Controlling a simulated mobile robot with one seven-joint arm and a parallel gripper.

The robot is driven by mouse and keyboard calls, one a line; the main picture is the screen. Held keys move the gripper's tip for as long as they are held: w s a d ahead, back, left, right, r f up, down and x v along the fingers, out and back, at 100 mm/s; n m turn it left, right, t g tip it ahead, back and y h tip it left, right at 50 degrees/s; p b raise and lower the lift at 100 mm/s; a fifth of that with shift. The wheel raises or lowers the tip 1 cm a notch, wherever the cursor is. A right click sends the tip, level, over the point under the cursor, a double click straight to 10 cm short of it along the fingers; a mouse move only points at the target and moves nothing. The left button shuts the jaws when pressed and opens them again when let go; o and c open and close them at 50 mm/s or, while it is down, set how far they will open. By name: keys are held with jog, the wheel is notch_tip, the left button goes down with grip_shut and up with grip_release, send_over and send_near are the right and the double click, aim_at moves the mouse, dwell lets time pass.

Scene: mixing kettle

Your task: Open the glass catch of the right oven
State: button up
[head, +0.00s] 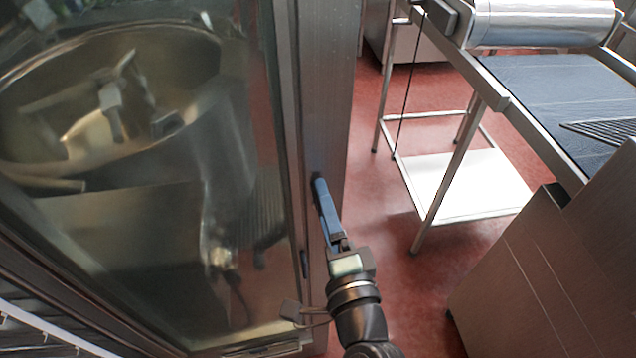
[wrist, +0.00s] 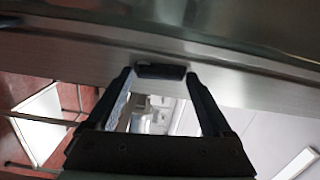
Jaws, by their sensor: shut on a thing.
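The right oven's large glass door (head: 150,235) fills the left of the head view, with a mixing kettle reflected or seen through it. Its metal frame (head: 325,90) runs down the right side of the glass. My gripper (head: 319,184) reaches up from below, its long fingers against this frame. In the wrist view, the fingertips of my gripper (wrist: 160,76) stand on both sides of a small dark catch (wrist: 160,70) on the metal edge, shut on it. In the head view the fingers mostly hide the catch. Whether the door is ajar I cannot tell.
A small dark fitting (head: 304,264) sits lower on the frame. To the right stands a metal-legged table (head: 495,95) with a white lower shelf (head: 470,185). A steel cabinet (head: 560,270) is at lower right. Red floor (head: 425,290) is free between.

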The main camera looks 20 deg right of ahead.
jog(key=o, duration=1.1)
jog(key=shift+d+m, duration=0.1)
jog(key=shift+m, duration=0.4)
jog(key=shift+s, duration=0.1)
jog(key=shift+s+a+b, duration=0.25)
jog(key=shift+s+b, duration=0.2)
jog(key=shift+s, duration=0.65)
jog(key=shift+s+a+b, duration=0.2)
jog(key=shift+s+b, duration=0.3)
jog(key=shift+s, duration=0.65)
jog(key=shift+s+a+b, duration=0.25)
jog(key=shift+s+b, duration=0.2)
jog(key=shift+s, duration=0.65)
